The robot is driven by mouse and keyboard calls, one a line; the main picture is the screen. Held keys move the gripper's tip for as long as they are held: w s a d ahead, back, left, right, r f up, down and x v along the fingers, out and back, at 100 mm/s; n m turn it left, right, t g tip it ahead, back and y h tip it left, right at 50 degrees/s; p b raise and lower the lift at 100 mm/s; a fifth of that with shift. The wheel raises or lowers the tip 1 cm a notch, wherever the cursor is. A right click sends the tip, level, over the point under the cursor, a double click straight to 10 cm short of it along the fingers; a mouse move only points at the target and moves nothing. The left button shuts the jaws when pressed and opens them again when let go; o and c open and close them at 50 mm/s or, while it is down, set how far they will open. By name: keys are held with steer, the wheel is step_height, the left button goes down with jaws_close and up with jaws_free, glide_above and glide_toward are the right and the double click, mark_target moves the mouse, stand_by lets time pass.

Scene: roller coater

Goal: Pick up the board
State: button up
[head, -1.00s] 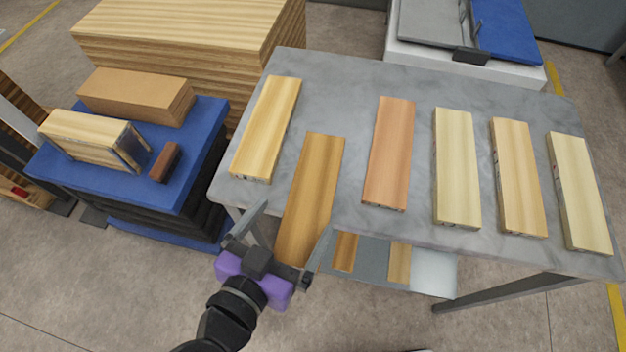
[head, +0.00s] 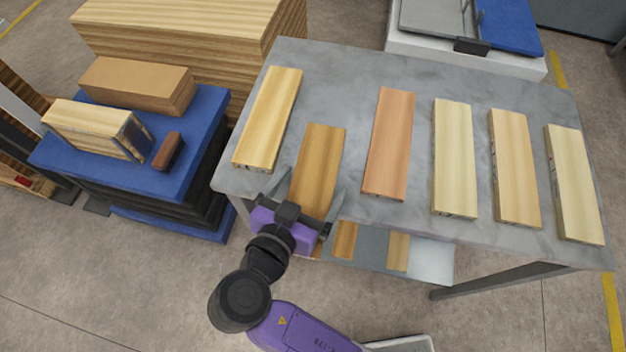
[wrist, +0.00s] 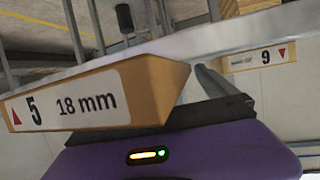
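The boards lie in a row on a grey table (head: 350,75). The brown board (head: 318,155), second from the left, sticks out past the table's front edge. My gripper (head: 309,190) is at its near end, with one finger on each side; the fingers look spread, and contact is unclear. The gripper body hides the board's near end in the head view. In the wrist view, a board end (wrist: 95,98) labelled "5" and "18 mm" is close in front of the purple gripper body.
A reddish board (head: 390,145) and several pale boards lie to the right, and a pale board (head: 268,120) to the left. More boards (head: 345,240) lie on a lower shelf. A blue-topped stack (head: 195,150) stands left, a tall wood stack (head: 185,25) behind.

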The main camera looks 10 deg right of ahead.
steer(key=c, duration=1.4)
steer(key=shift+c, duration=1.4)
steer(key=shift+r, duration=0.15)
